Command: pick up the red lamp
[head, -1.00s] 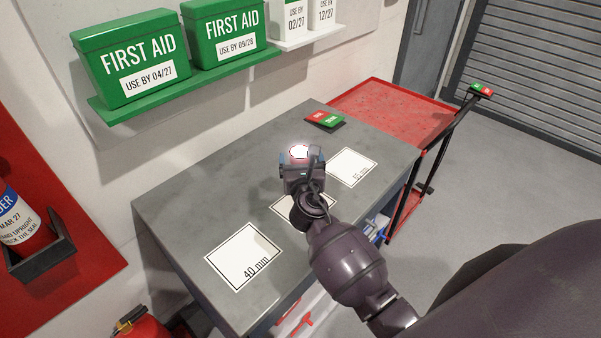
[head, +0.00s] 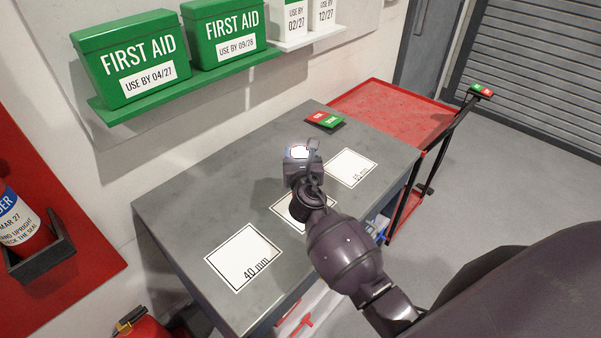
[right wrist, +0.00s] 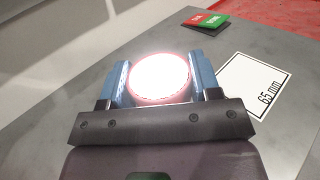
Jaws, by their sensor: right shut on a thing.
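The red lamp (right wrist: 160,78) shows in the right wrist view as a bright white glowing disc with a thin red rim. It sits between the two blue fingers of my right gripper (right wrist: 162,84), which is shut on it. In the head view the lamp (head: 298,152) is a small glowing spot at the end of my right gripper (head: 301,156), over the grey table (head: 190,205). The lamp's lower part is hidden by the gripper. I cannot tell its exact height above the table. My left gripper is not in view.
White cards lie on the table: the 40 mm card (head: 243,257) at front left, the 65 mm card (head: 351,167) at right, and a partly covered middle card (head: 287,208). A red and green block (head: 325,120) lies behind. A red cart (head: 390,108) stands beyond the table.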

